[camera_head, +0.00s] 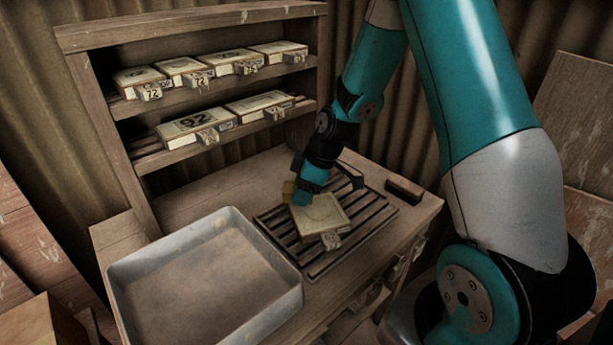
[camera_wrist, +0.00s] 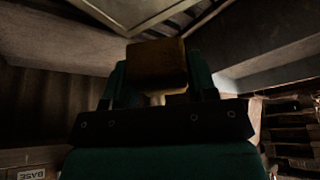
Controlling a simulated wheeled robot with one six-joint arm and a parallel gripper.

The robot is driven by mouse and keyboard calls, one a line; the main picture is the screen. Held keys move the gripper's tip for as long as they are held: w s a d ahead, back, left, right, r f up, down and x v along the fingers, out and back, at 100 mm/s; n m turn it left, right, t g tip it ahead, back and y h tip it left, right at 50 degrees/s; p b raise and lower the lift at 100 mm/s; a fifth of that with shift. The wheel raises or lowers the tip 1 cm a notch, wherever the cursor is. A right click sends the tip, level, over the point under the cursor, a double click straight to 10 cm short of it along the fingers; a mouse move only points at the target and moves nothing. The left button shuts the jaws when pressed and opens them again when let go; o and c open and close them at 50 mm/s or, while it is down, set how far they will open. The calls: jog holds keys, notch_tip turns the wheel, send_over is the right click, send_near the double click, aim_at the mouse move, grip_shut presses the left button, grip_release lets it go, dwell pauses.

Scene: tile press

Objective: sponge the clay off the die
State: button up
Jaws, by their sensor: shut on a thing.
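The die (camera_head: 326,214) is a pale, square, shallow block with a small tag at its near edge. It lies on a dark slatted rack (camera_head: 361,222) on the bench. My gripper (camera_head: 304,196) is over the die's far left corner, shut on a yellow-brown sponge (camera_head: 289,190). The sponge also shows as a block between the teal fingers in the wrist view (camera_wrist: 157,64). I cannot tell whether the sponge touches the die. Part of the die's far edge is hidden by my gripper. Clay on its face is not clearly distinguishable.
A large grey metal tray (camera_head: 292,296) stands left of the rack. A dark brown block (camera_head: 404,190) lies right of the rack. The bench behind the tray is clear.

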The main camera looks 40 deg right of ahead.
jog(key=shift+r+p, duration=0.75)
jog(key=shift+r, duration=0.6)
